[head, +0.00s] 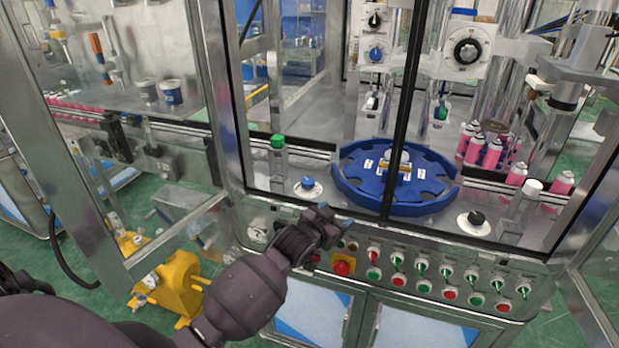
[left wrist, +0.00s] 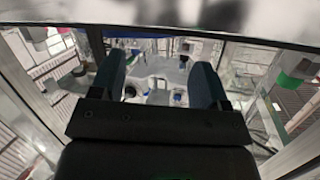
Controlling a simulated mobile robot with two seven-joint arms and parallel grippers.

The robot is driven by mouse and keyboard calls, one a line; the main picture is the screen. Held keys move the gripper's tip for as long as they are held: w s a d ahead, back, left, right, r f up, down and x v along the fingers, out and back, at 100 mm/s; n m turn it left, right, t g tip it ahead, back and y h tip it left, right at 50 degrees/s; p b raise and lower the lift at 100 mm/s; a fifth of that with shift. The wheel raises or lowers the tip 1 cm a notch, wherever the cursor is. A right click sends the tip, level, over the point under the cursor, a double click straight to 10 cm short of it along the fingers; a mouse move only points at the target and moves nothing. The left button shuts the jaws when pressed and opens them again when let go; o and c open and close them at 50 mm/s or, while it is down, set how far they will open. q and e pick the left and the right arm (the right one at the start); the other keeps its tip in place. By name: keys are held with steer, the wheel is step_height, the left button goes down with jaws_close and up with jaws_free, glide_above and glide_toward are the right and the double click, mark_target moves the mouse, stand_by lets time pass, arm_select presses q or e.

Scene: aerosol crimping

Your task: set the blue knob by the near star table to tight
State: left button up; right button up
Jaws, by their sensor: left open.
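The blue knob (head: 308,183) sits on a white round dial on the machine's metal deck. It is just left of the blue star table (head: 352,196), which has notches around its rim. Its exact setting is too small to read. My left gripper (head: 337,214) is open and empty in front of the deck's near edge, to the right of and nearer than the knob, and apart from it. In the left wrist view the open fingers (left wrist: 158,68) frame a blurred part of the machine; I cannot tell which knob shows between them. My right gripper is not in view.
A black knob (head: 477,219) is right of the star table. A green-capped post (head: 279,155) stands behind the blue knob. Dark frame bars (head: 404,110) cross the opening. A red emergency button (head: 342,267) and several switches (head: 420,266) line the front panel. Pink cans (head: 492,152) stand at right.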

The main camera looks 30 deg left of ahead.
arm_select(q)
steer(key=w+a+r+n+g+y+p, duration=0.1)
steer(key=w+a+r+n+g, duration=0.1)
steer(key=w+a+r+n, duration=0.45)
steer(key=w+a+r+n+g+y, duration=0.15)
steer(key=w+a+r, duration=0.25)
steer(key=w+r, duration=0.65)
steer(key=n+g+h, duration=0.2)
steer(key=n+g, duration=0.9)
steer(key=g, duration=0.1)
glide_above(308, 180)
step_height(308, 180, down, 7)
step_height(308, 180, down, 10)
steer(key=shift+s+f, duration=0.1)
steer(key=c, duration=0.9)
